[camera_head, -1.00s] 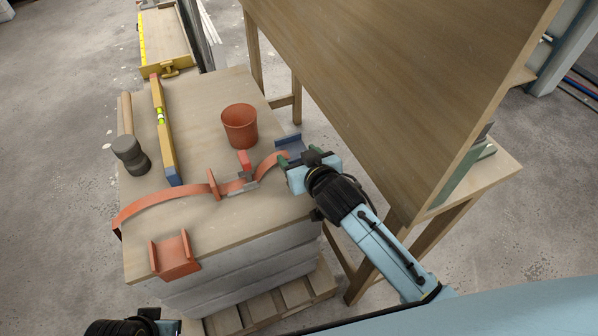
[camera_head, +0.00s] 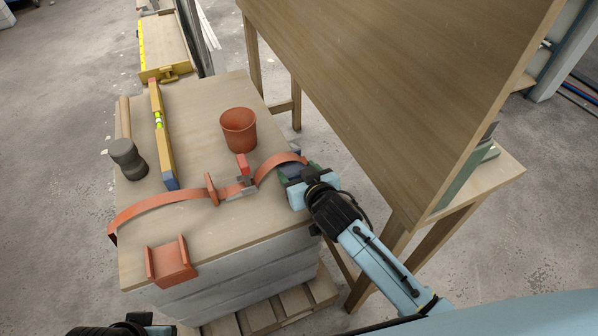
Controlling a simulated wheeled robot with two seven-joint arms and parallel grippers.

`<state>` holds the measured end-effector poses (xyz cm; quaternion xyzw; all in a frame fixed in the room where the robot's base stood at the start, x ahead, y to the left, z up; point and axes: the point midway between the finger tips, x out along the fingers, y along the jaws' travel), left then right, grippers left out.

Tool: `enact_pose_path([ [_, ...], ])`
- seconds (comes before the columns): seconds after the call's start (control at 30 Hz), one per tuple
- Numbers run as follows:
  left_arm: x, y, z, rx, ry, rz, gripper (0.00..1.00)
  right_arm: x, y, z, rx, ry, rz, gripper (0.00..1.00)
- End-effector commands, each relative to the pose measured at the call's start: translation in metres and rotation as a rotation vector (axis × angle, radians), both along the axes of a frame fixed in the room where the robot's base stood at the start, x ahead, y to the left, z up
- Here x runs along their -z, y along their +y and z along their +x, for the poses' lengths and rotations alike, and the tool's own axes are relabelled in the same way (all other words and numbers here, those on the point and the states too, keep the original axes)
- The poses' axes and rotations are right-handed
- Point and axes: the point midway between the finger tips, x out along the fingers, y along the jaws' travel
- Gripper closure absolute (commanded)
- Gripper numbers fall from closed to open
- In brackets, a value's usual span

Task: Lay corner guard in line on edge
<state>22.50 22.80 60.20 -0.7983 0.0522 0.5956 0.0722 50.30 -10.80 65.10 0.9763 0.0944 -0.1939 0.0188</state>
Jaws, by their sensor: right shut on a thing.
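My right gripper (camera_head: 298,175) is at the right edge of the stack's top board (camera_head: 205,228). An orange corner guard (camera_head: 172,264) with two raised sides sits on the front left edge, clear of the strap. My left gripper (camera_head: 150,327) only partly shows at the bottom edge; its jaws cannot be made out.
An orange cup (camera_head: 239,130), a yellow level (camera_head: 161,130) and a mallet (camera_head: 128,158) stand or lie on the board. A big wooden panel (camera_head: 400,90) rises close on the right. A pallet (camera_head: 262,316) lies under the stack.

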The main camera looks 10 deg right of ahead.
Motion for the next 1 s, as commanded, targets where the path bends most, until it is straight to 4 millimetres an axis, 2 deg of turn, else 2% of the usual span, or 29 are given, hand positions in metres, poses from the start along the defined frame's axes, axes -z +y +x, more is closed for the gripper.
enact_pose_path([
  [0.07, -0.002, -0.001, 0.0, 0.0, -0.004, -0.002, 0.64, 0.003, 0.0, 0.0, 0.0, 0.001, 0.001, 0.6],
  [0.1, -0.004, -0.001, 0.0, 0.0, -0.007, -0.002, 0.64, 0.004, 0.0, 0.0, 0.001, 0.001, -0.001, 0.34],
  [0.27, -0.005, -0.001, 0.001, 0.001, -0.009, -0.002, 0.64, 0.003, 0.0, 0.0, 0.0, 0.001, 0.0, 0.15],
  [0.67, -0.001, -0.001, -0.001, 0.0, 0.001, -0.001, 0.64, 0.003, 0.0, 0.0, 0.0, -0.001, 0.0, 0.15],
  [0.83, -0.023, -0.006, -0.007, -0.003, -0.015, -0.019, 0.64, 0.005, 0.0, 0.0, 0.0, 0.0, -0.001, 0.15],
  [1.0, -0.001, 0.0, -0.001, 0.0, 0.005, 0.001, 0.64, -0.006, -0.003, -0.019, 0.0, 0.003, 0.0, 0.15],
])
